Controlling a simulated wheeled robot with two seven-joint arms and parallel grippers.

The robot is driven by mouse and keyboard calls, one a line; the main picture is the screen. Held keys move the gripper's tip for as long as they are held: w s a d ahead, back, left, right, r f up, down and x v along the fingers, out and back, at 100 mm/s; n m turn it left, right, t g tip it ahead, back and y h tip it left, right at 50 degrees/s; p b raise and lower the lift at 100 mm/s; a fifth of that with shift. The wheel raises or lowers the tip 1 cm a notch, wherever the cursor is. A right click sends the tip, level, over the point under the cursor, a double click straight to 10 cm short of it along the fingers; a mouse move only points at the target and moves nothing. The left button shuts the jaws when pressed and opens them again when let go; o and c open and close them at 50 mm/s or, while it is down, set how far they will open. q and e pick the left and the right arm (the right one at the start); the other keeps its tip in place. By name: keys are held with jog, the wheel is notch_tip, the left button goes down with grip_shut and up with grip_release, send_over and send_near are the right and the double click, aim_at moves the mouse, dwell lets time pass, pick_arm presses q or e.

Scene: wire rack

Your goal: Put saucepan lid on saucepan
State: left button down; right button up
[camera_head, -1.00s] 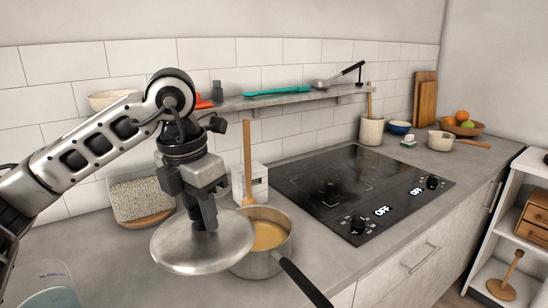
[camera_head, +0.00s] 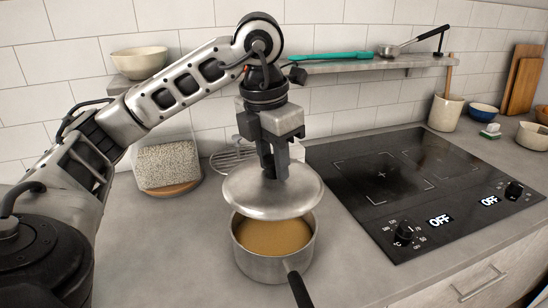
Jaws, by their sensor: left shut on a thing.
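The saucepan (camera_head: 262,268) stands on the counter left of the hob, with its black handle pointing to the front. It holds a brown-yellow liquid (camera_head: 274,238). My left gripper (camera_head: 274,175) is shut on the top of the silver saucepan lid (camera_head: 255,205) and points down. The lid's knob is hidden between the fingers. The lid is roughly level and overlaps the back of the saucepan's opening in the picture. The front of the opening shows uncovered. A gap between lid and rim cannot be judged at the back. My right gripper is not in view.
The black hob (camera_head: 420,185) lies to the right. Behind are a wire rack (camera_head: 228,158) and a speckled block on a wooden board (camera_head: 170,187). A shelf (camera_head: 370,66) with a teal utensil (camera_head: 328,57) runs along the wall. The counter front left is clear.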

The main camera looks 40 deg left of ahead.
pick_arm(q)
notch_tip(320, 180, down, 2)
jog(key=shift+b, duration=0.8)
notch_tip(320, 180, down, 4)
jog(key=b, duration=0.3)
jog(key=shift+r, duration=0.15)
jog(key=shift+f, duration=0.2)
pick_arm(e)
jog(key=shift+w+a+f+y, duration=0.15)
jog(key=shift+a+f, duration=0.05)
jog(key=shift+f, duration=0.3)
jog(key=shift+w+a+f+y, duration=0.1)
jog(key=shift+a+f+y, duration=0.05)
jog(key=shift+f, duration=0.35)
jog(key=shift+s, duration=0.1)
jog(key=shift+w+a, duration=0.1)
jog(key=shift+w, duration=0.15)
pick_arm(q)
jog(key=shift+f+b, duration=0.6)
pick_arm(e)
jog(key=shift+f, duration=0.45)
pick_arm(q)
jog(key=shift+f+b, duration=0.5)
jog(key=shift+f, duration=0.05)
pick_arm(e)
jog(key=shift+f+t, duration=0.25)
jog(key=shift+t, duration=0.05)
